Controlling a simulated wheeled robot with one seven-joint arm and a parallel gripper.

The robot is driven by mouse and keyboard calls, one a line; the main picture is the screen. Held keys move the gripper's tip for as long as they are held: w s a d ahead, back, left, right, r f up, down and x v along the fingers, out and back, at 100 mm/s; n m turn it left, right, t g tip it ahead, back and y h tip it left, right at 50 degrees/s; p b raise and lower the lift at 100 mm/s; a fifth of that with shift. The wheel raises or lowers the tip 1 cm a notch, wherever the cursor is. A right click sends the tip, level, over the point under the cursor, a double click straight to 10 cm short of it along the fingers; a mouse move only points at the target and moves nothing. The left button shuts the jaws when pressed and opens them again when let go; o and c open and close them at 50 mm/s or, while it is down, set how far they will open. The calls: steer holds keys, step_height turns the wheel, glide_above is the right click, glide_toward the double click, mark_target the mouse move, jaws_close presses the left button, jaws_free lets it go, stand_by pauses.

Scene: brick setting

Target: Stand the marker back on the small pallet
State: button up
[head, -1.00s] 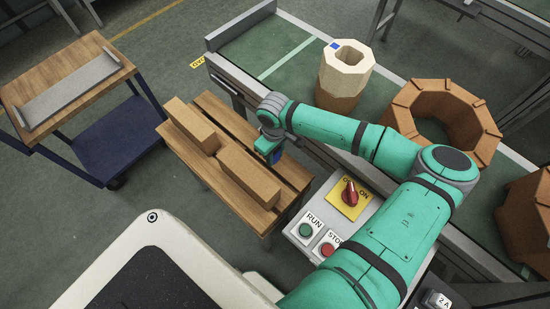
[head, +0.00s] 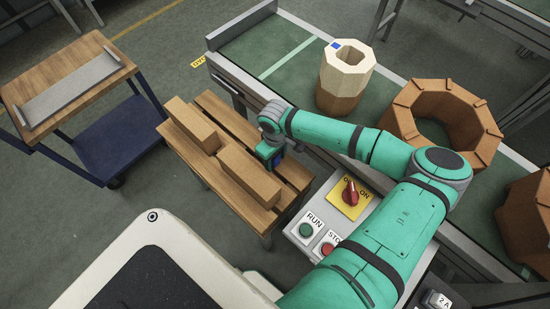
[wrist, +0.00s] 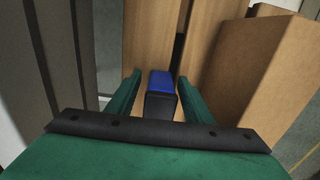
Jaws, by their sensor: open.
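The small pallet (head: 203,174) is a slatted wooden stand left of the conveyor. The marker, a small black block with a blue part (wrist: 161,82), sits between my fingers in the wrist view, with dark gaps to both. In the head view a bit of its blue (head: 276,157) shows beside my gripper (head: 271,160), over the pallet's right side. My gripper also shows in the wrist view (wrist: 155,100), its green fingers open around the marker. The marker's lower end is hidden, so I cannot tell whether it touches the slats.
Two long tan bricks lie on the pallet, one behind (head: 190,124) and one in front (head: 248,176), close to my gripper. A control box with a red switch (head: 350,192) stands to the right. The conveyor (head: 270,50) carries brick rings. A cart (head: 70,80) stands left.

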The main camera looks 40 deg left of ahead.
step_height(320, 180, up, 12)
steer(key=shift+s+r, duration=0.1)
steer(key=shift+r, duration=0.05)
stand_by(0.4)
stand_by(0.4)
